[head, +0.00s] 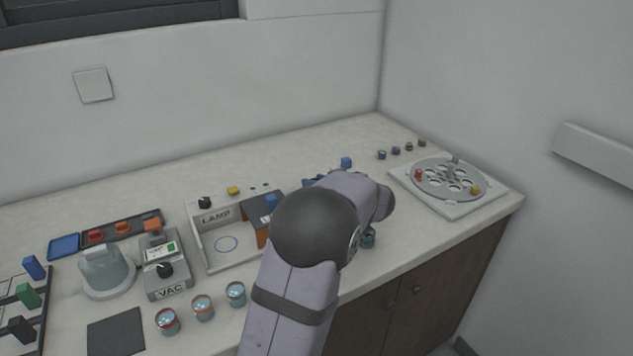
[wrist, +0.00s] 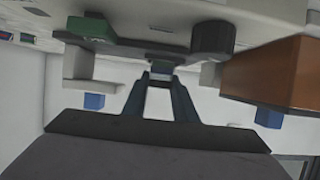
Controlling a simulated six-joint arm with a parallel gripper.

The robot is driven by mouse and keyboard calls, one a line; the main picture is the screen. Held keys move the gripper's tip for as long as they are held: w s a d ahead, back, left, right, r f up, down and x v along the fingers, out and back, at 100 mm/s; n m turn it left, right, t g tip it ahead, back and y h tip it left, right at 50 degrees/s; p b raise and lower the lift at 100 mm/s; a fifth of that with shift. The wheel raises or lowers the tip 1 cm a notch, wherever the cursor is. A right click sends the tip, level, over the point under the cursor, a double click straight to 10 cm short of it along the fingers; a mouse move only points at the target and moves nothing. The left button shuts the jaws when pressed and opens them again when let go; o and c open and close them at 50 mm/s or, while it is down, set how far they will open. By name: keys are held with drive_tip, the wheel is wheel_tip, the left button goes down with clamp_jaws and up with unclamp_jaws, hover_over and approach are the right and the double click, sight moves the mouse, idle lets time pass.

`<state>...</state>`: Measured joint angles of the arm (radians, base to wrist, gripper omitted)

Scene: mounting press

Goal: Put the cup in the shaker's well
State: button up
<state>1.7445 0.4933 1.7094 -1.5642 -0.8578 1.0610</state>
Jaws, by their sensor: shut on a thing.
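My gripper (wrist: 160,76) shows in the wrist view with its fingers close together on a small blue-grey piece (wrist: 161,69). That piece sits by a dark bar on a pale device, between a green block (wrist: 91,27) and a black knob (wrist: 212,37). In the head view my arm hides the gripper and most of this area. Three clear cups stand at the front: a left one (head: 167,321), a middle one (head: 203,307) and a right one (head: 236,294).
A LAMP box (head: 203,244) stands left of my arm, with a VAC unit (head: 166,275) further left. An orange block (wrist: 270,75) is close on the right in the wrist view. A round carousel (head: 430,178) stands at the right.

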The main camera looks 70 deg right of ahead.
drive_tip(key=o, duration=1)
drive_tip(key=shift+r, duration=0.2)
drive_tip(key=shift+v, duration=3.8)
